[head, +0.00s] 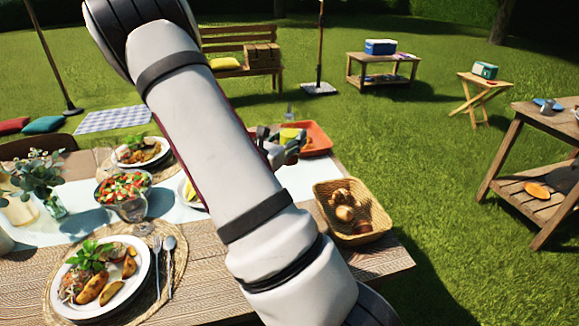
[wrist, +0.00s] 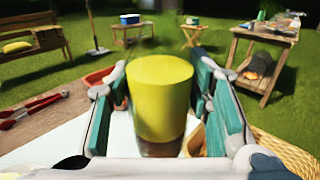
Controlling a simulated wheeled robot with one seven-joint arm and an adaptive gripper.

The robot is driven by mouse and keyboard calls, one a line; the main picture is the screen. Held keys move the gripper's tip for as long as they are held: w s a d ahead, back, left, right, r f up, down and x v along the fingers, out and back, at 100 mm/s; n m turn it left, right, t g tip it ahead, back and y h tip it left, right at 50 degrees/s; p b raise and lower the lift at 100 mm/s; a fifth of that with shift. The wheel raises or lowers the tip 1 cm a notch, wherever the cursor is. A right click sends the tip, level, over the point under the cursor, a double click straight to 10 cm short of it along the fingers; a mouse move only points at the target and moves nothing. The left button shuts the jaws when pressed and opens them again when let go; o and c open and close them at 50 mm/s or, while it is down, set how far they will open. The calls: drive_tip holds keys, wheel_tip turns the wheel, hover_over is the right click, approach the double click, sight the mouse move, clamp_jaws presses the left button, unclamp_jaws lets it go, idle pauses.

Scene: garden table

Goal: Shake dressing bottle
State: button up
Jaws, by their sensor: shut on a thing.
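The dressing bottle shows in the wrist view as a yellow cylinder (wrist: 160,100), roughly upright, with a darker lower part below. My gripper (wrist: 160,82) has a finger on each side of it and is shut on it. In the head view, my gripper (head: 281,148) is partly hidden behind my arm, over the far part of the table. The yellow of the bottle (head: 290,135) shows just behind the fingers, in front of an orange tray. I cannot tell whether the bottle's base touches the table.
A bread basket (head: 352,210) stands right of my gripper. The orange tray (head: 318,140) lies behind it. Two plates of food, a salad bowl (head: 123,187) and a glass (head: 133,208) stand to the left. Open lawn lies beyond the table (head: 385,262).

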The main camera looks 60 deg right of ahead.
wheel_tip(320, 180, down, 7)
drive_tip(key=shift+w+r, duration=0.1)
wheel_tip(320, 180, up, 7)
drive_tip(key=shift+r, duration=0.2)
wheel_tip(320, 180, down, 8)
drive_tip(key=shift+r, duration=0.4)
